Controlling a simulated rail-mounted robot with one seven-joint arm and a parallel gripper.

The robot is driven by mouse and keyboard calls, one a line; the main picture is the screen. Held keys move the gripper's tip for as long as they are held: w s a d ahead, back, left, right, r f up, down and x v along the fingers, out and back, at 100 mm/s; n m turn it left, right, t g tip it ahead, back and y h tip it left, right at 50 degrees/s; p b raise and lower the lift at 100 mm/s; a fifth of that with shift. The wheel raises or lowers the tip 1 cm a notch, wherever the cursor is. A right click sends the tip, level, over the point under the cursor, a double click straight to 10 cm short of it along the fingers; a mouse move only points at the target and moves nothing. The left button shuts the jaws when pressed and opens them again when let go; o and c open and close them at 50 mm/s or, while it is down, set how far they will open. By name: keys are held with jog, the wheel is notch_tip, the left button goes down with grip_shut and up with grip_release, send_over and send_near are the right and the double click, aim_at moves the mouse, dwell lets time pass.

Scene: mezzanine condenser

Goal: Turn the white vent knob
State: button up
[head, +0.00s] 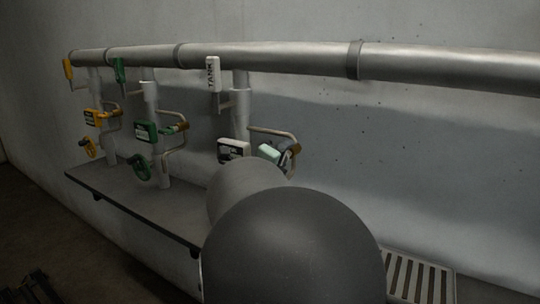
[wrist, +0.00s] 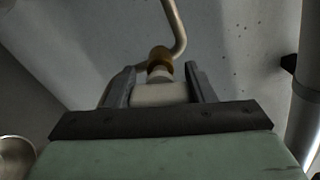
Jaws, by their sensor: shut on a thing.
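The white vent knob (wrist: 160,94) shows in the wrist view between the two grey fingers of my gripper (wrist: 161,86). The fingers are shut on its sides. Just beyond the knob is a brass fitting (wrist: 160,57) on a bent thin pipe (wrist: 176,25). In the head view, my gripper (head: 289,153) is at the rightmost valve group, beside the bent pipe (head: 272,131). The knob is hidden there by my gripper and arm. A white label box (head: 233,149) and a white TANK tag (head: 213,75) belong to this group.
A large grey pipe (head: 270,56) runs along the wall above. Green (head: 146,132) and orange (head: 95,118) valve groups stand to the left over a dark shelf (head: 120,189). A slatted grate (head: 418,278) lies at lower right. My arm blocks the lower middle.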

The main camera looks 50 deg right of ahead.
jog(key=shift+n+p, duration=0.3)
jog(key=shift+n, duration=0.9)
jog(key=shift+f, duration=0.1)
jog(key=o, duration=1)
jog(key=shift+a, duration=0.1)
jog(key=a, duration=0.5)
jog(key=s+a, duration=0.1)
jog(key=a, duration=0.5)
jog(key=s+a, duration=0.1)
jog(key=a, duration=0.5)
jog(key=shift+s, duration=0.2)
